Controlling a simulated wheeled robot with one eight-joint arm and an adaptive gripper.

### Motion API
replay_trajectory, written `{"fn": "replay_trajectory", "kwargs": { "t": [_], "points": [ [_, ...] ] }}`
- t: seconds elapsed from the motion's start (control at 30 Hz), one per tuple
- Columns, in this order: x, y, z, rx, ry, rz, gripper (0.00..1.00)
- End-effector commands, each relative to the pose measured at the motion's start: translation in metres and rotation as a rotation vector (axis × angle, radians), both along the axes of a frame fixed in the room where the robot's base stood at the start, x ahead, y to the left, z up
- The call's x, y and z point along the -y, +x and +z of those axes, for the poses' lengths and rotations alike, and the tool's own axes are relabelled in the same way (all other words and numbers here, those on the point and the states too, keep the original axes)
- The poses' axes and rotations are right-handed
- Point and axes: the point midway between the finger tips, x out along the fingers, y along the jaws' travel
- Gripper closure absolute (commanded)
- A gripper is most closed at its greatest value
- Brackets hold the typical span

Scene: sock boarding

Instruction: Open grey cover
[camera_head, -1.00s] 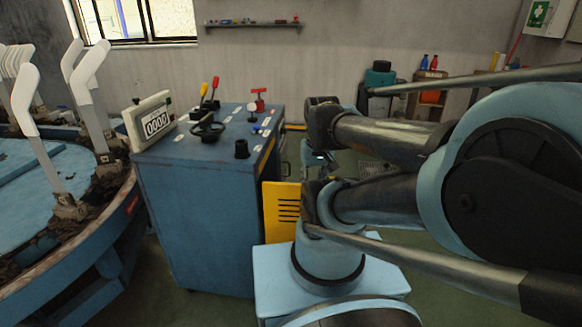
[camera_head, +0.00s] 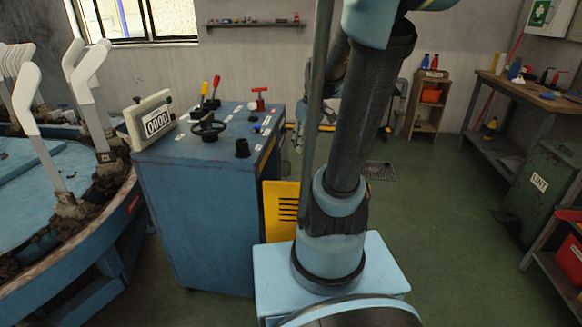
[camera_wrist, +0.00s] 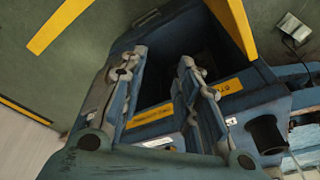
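My gripper (camera_wrist: 163,72) is open in the wrist view, its two fingers apart with nothing visible between them. It is close to the side of the blue control cabinet, where yellow labels (camera_wrist: 153,117) show beyond and between the fingers. In the head view, my gripper (camera_head: 298,130) is partly visible at the cabinet's right side, beside my arm. The blue cabinet (camera_head: 200,220) stands at centre left. I cannot clearly pick out a grey cover; the cabinet's right side is mostly hidden in the head view. Whether the fingers touch the cabinet is unclear.
A counter box (camera_head: 152,119), black handwheel (camera_head: 208,130), levers and a black cylinder (camera_head: 242,148) stand on the cabinet. A yellow slotted panel (camera_head: 281,210) is beside it. The round sock machine (camera_head: 60,240) is at left. Open floor (camera_head: 440,240) lies right, before a workbench (camera_head: 535,95).

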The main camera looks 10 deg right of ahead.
Motion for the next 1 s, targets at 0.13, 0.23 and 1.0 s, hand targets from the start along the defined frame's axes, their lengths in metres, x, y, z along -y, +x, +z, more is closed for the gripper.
{"fn": "replay_trajectory", "kwargs": {
  "t": [0.13, 0.23, 1.0],
  "points": [
    [0.006, 0.039, -0.001, 0.013, 0.014, 0.08, 0.7],
    [0.01, 0.064, -0.004, 0.023, 0.024, 0.139, 0.7],
    [0.057, 0.23, -0.082, 0.148, 0.08, 0.543, 0.7]
  ]
}}
